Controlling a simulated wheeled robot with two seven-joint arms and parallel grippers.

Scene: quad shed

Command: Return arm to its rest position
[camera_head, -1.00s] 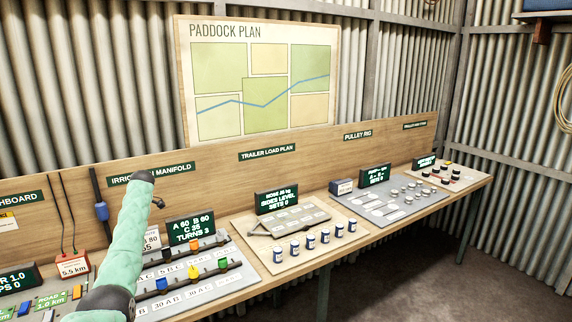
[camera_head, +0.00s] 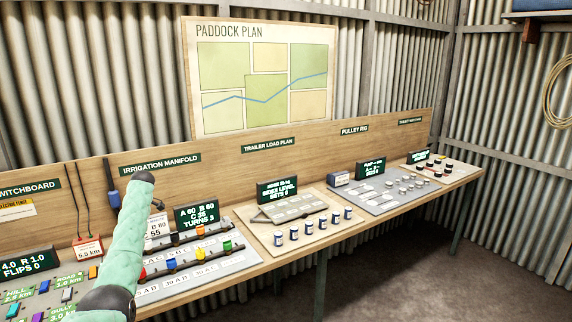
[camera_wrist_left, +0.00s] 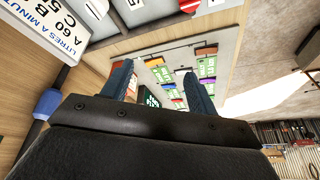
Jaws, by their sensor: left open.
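My left arm rises in front of the bench in the head view, a pale green sleeve with dark joints, in front of the irrigation manifold panel (camera_head: 215,264). My left gripper (camera_wrist_left: 160,78) shows in the left wrist view with its two blue-grey fingers apart and nothing between them. Beyond the fingers is a grey board with coloured blocks (camera_wrist_left: 207,68), some way off. In the head view the gripper cannot be made out clearly. My right arm and gripper are not in view.
The long wooden bench holds the switchboard (camera_head: 25,262) at left, then the trailer load plan (camera_head: 293,222) and pulley rig (camera_head: 392,190). A white card (camera_wrist_left: 30,28) and a blue-handled rod (camera_wrist_left: 48,103) are close in the wrist view. Open floor (camera_head: 390,275) lies in front.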

